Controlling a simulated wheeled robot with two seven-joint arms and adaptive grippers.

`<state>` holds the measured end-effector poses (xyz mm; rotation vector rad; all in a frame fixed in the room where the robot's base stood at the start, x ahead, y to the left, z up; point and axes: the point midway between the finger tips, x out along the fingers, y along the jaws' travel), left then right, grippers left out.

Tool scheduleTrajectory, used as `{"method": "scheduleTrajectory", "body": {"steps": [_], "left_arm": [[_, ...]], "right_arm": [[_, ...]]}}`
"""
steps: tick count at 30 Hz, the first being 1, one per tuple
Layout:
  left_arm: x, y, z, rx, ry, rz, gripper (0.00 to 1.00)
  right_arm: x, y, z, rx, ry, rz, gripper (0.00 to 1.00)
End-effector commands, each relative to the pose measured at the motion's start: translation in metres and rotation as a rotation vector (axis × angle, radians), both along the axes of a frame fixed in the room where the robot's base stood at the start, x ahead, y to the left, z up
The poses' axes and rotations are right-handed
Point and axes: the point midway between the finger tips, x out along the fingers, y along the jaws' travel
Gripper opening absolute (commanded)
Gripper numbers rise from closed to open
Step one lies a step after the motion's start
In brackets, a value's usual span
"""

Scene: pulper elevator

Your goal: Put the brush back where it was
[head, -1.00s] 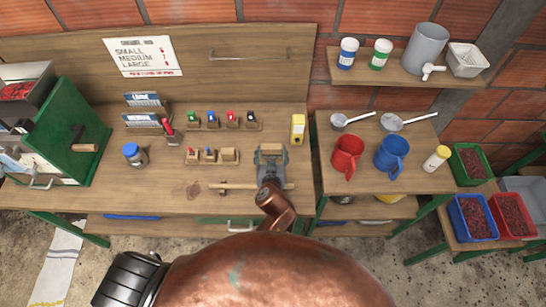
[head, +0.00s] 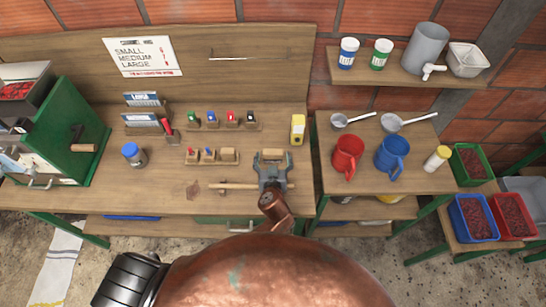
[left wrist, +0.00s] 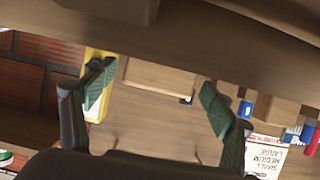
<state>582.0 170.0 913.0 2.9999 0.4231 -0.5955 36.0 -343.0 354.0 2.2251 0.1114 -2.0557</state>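My left gripper (head: 273,157) is over the right part of the workbench (head: 165,195), with its fingers spread. A tan wooden block (head: 272,153) is between the fingertips in the head view. In the left wrist view the open fingers (left wrist: 155,88) have gaps on both sides of this block (left wrist: 155,76). I see no bristles, so I cannot tell whether it is the brush. A thin wooden stick (head: 240,186) lies crosswise on the bench, partly behind my gripper. My right gripper is not in view.
Small stamp racks (head: 225,122) and a yellow box (head: 298,128) stand near the gripper. A blue-lidded jar (head: 133,156) is farther left. Red (head: 347,155) and blue (head: 391,156) jugs stand on the right table. The bench's front left is clear.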

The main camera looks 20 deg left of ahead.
Motion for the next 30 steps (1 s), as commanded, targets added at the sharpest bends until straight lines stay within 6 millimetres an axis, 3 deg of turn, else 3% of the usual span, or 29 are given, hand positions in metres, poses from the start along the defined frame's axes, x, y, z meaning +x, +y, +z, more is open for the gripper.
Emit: {"method": "scheduleTrajectory", "body": {"steps": [10,21,30], "left_arm": [[0.000,0.000,0.005,0.001,-0.001,0.000,0.79],[-0.053,-0.015,0.026,-0.002,0.003,0.000,0.79],[-0.067,-0.019,0.032,-0.001,0.000,0.000,0.79]], "right_arm": [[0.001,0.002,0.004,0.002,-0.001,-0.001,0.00],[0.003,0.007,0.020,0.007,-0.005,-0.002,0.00],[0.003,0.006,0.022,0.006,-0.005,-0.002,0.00]]}}
